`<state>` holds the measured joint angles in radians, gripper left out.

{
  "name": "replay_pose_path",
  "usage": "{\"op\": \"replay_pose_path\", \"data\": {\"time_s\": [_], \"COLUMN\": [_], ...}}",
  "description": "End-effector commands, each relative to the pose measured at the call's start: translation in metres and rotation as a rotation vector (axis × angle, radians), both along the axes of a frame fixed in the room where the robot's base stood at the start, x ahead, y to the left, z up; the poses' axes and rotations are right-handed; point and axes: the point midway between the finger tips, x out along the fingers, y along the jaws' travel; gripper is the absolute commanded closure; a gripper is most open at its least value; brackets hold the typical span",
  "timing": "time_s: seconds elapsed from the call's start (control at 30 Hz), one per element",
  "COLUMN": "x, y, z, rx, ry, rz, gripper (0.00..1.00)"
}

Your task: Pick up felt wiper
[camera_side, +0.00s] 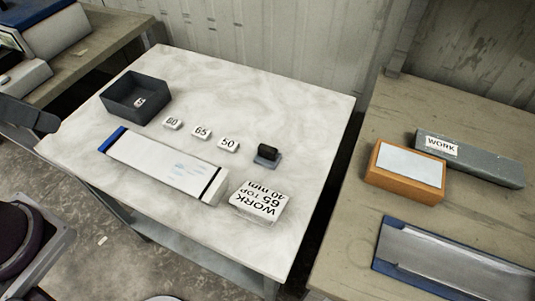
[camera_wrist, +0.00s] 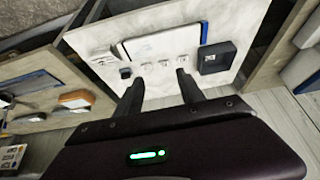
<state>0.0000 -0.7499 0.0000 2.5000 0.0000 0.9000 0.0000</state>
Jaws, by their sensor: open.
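The felt wiper (camera_side: 268,155) appears to be the small block with a dark upright grip on a grey base. It stands on the pale table (camera_side: 305,118), right of the small number blocks. In the wrist view it is a small dark shape (camera_wrist: 125,73) near the left fingertip in the picture. My gripper (camera_wrist: 159,76) is open and empty, its two dark fingers spread well above and apart from the table. I cannot make out my gripper in the side view.
Number blocks 80 (camera_side: 172,123), 65 (camera_side: 201,132) and 50 (camera_side: 228,145) stand left of the wiper. A white blue-ended board (camera_side: 160,160) and a WORK block (camera_side: 259,202) lie in front. A dark open box (camera_side: 120,99) stands far left. An orange-sided block (camera_side: 405,173) is on the right bench.

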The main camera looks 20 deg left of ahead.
Motion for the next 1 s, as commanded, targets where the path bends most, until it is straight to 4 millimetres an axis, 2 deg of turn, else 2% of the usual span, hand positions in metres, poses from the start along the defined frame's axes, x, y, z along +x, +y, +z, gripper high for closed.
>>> {"op": "replay_pose_path", "data": {"time_s": [0.07,0.17,0.27,0.3,0.37,0.43,0.5,0.57,0.6,0.67,0.7,0.8,0.83,0.9,1.0], "x": [0.001,0.017,0.061,0.085,0.123,0.168,0.211,0.243,0.261,0.282,0.291,0.302,0.304,0.305,0.305], "y": [0.0,-0.004,-0.015,-0.023,-0.037,-0.059,-0.085,-0.109,-0.127,-0.151,-0.165,-0.193,-0.198,-0.208,-0.212], "z": [0.0,0.009,0.023,0.025,0.023,0.01,-0.016,-0.048,-0.072,-0.113,-0.139,-0.196,-0.209,-0.23,-0.246], "rx": [0.001,0.019,0.068,0.093,0.131,0.176,0.219,0.256,0.278,0.31,0.328,0.362,0.369,0.38,0.385], "ry": [0.001,0.024,0.081,0.108,0.147,0.19,0.233,0.268,0.29,0.32,0.337,0.366,0.372,0.381,0.387], "rz": [-0.003,-0.063,-0.224,-0.31,-0.444,-0.604,-0.771,-0.918,-1.016,-1.155,-1.238,-1.407,-1.443,-1.505,-1.539], "gripper": [0.55,0.55,0.55,0.55,0.55,0.55,0.55,0.55,0.55,0.55,0.55,0.55,0.55,0.55,0.55]}}
